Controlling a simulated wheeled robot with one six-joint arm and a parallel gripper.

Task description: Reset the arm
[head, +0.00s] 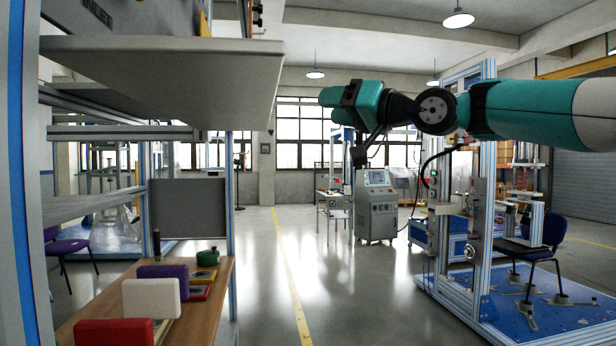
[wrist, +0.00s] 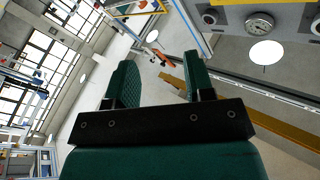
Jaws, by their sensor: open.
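My arm reaches in from the right in the head view, raised across the upper right. My gripper (wrist: 160,82) shows in the wrist view with two dark green fingers standing apart and nothing between them. In the head view the arm's end (head: 352,100) points left, and the fingers cannot be made out clearly there. The gripper is in open air, apart from the shelf and the blocks.
A wooden workbench (head: 212,312) at lower left bears a red block (head: 114,332), a white block (head: 151,297), a purple block (head: 165,272) and a green round object (head: 207,257). A grey shelf (head: 180,75) overhangs it. A test rig (head: 480,200) and chair (head: 540,245) stand right. The central floor is clear.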

